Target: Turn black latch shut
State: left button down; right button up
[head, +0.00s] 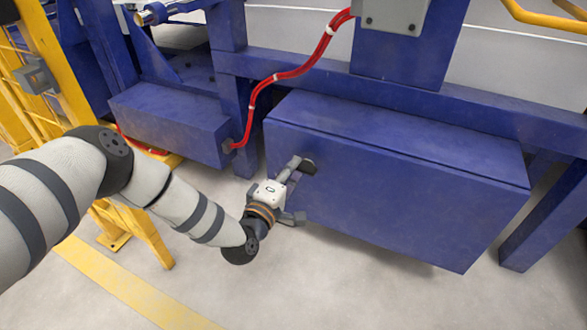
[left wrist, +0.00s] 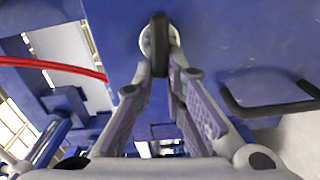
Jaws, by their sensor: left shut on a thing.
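The black latch (head: 309,167) is on the front face of a large blue box, near its left end. In the left wrist view the latch (left wrist: 160,42) is a black bar on a round, pale metal base, and it stands upright in the picture. My left gripper (head: 299,166) reaches it from the lower left, and its two fingers (left wrist: 160,75) close on the near end of the bar. The fingers partly hide the latch in the head view. My right gripper is not in view.
The blue box (head: 400,195) fills the middle right. A smaller blue box (head: 170,125) is at left, with red cables (head: 290,75) between. A black looped handle (left wrist: 270,100) shows right of the latch in the left wrist view. Yellow framing stands at left; the floor in front is clear.

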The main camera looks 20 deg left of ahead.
pick_arm(q)
jog(key=shift+d+f+n, duration=0.1)
jog(key=shift+f+n, duration=0.1)
jog(key=shift+n, duration=0.4)
jog(key=c, duration=1.6)
grip_release()
jog(key=shift+c, duration=0.2)
jog(key=s, duration=1.2)
jog(key=shift+a, duration=0.2)
jog(key=shift+r, duration=0.15)
